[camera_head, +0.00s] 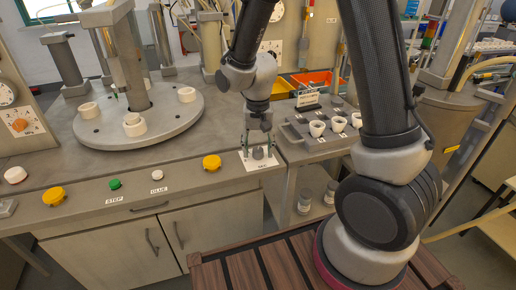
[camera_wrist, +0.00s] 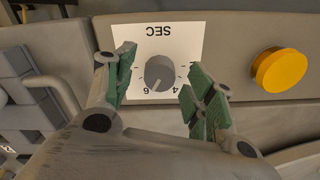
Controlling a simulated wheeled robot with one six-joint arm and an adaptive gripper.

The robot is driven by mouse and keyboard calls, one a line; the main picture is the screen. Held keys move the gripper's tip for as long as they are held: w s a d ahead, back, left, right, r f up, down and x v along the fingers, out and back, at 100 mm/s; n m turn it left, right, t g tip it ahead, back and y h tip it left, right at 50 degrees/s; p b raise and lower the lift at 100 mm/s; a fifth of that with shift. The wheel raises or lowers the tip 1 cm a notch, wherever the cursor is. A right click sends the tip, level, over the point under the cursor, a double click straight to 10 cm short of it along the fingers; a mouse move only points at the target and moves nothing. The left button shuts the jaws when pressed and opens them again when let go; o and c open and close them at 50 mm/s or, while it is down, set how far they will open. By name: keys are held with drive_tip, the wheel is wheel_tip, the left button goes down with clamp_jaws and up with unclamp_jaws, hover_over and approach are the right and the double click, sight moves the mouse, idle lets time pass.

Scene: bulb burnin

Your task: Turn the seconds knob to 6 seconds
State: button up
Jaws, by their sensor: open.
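The grey seconds knob (camera_wrist: 158,70) sits on a white plate (camera_wrist: 190,36) marked SEC, which appears upside down in the wrist view. Its pale mark points down and slightly left there, toward the side of the 6; the 4 is to the right. The exact setting is hard to read. The knob also shows in the head view (camera_head: 258,154) at the counter's front right. My gripper (camera_head: 258,139) is open above it, pointing down. In the wrist view its green-padded fingers (camera_wrist: 157,74) stand on either side of the knob, with visible gaps.
A yellow button (camera_wrist: 279,69) is beside the plate; it also shows in the head view (camera_head: 212,163). A green button (camera_head: 115,184) is farther left. A round turntable (camera_head: 185,115) with white sockets stands behind. A grey tray (camera_head: 292,132) with white cups is to the right.

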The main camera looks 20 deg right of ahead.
sight(258, 150)
wheel_tip(258, 150, up, 12)
drive_tip(key=shift+f, duration=0.25)
idle(0.4)
drive_tip(key=s+d+r+n+t, duration=0.2)
drive_tip(key=s+d+r, duration=0.4)
drive_tip(key=s, duration=0.3)
drive_tip(key=s+d+r+n+t, duration=0.1)
drive_tip(key=s+d+r+t, duration=0.1)
drive_tip(key=s+d+r, duration=0.4)
drive_tip(key=s+d, duration=0.3)
drive_tip(key=shift+s+n, duration=0.4)
idle(0.8)
